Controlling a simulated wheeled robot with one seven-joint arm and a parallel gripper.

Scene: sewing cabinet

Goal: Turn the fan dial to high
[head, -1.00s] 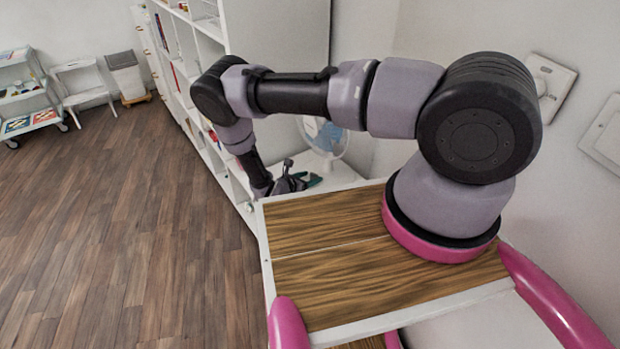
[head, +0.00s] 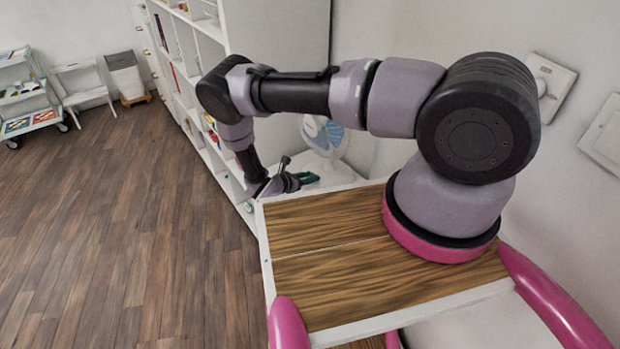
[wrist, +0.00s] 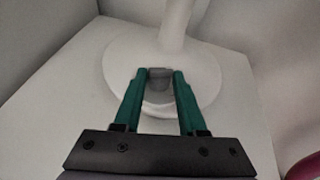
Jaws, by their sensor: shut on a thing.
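The fan (head: 324,136) has a blue-and-white head and stands on a white cabinet top beyond my arm, partly hidden by my arm in the head view. In the wrist view its round white base (wrist: 122,62) and upright post (wrist: 176,20) show. A small grey dial (wrist: 160,78) is on the base in front of the post. My gripper (wrist: 162,76) has green fingers, one on each side of the dial, and is shut on it. The dial's markings are too small to read. In the head view my gripper (head: 308,179) is low by the fan, with the dial hidden.
The white cabinet top (wrist: 60,110) around the fan base is bare. A white shelf unit (head: 205,50) stands left of the fan, and a wall rises behind and to the right. A wall dial plate (head: 550,85) is at the right. The wooden floor at left is open.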

